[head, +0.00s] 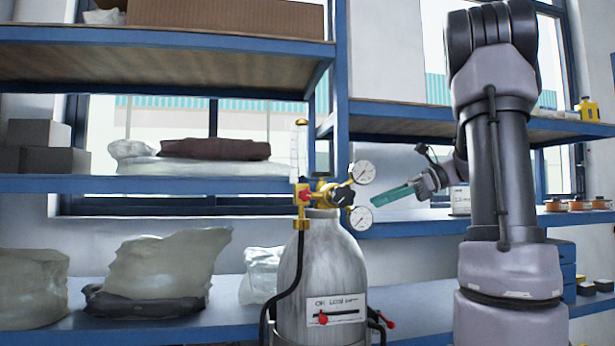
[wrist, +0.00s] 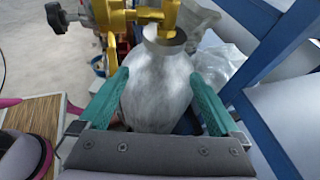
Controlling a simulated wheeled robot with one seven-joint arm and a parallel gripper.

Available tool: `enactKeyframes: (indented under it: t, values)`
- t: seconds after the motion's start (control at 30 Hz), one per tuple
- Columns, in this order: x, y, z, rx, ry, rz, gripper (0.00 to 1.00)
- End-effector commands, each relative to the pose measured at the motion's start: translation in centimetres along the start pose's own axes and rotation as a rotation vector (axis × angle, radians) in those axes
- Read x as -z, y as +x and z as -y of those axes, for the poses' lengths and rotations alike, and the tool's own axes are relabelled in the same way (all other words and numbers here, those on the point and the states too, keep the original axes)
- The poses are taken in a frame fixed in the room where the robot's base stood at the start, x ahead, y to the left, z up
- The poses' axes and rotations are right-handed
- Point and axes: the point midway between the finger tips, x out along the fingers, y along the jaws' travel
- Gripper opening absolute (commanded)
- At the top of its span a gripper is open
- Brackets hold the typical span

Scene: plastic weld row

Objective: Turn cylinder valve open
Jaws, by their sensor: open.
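A grey gas cylinder (head: 318,268) stands upright in the middle of the head view, with a brass valve and regulator assembly (head: 322,188) on top. A black knob (head: 341,196) sits on its right side, between two round gauges. A red part (head: 304,193) is on its left. My gripper (head: 373,201), with teal fingers, is right of the gauges at about valve height. In the wrist view the fingers are open and empty; the cylinder (wrist: 160,85) appears beyond and between them. A black knob (wrist: 57,17) and brass fittings (wrist: 128,14) are at the upper left there.
A blue-framed shelf (head: 230,184) stands behind, holding wrapped bags (head: 165,265), grey boxes (head: 38,145) and a cardboard box (head: 225,17). A blue post (head: 342,80) rises behind the cylinder. A black hose (head: 287,295) runs down the cylinder's left side. The gauges (head: 363,172) stick out toward my gripper.

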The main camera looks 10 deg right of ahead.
Motion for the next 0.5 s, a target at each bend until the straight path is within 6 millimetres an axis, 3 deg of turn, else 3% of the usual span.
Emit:
enactKeyframes:
  t: [0.1,0.2,0.5]
  values:
    - [-4.7,3.1,1.2,-0.083,0.013,0.206,0.99]
    - [-7.4,4.7,1.6,-0.127,0.018,0.329,0.99]
    - [-9.9,7.9,1.2,-0.149,0.018,0.387,0.99]
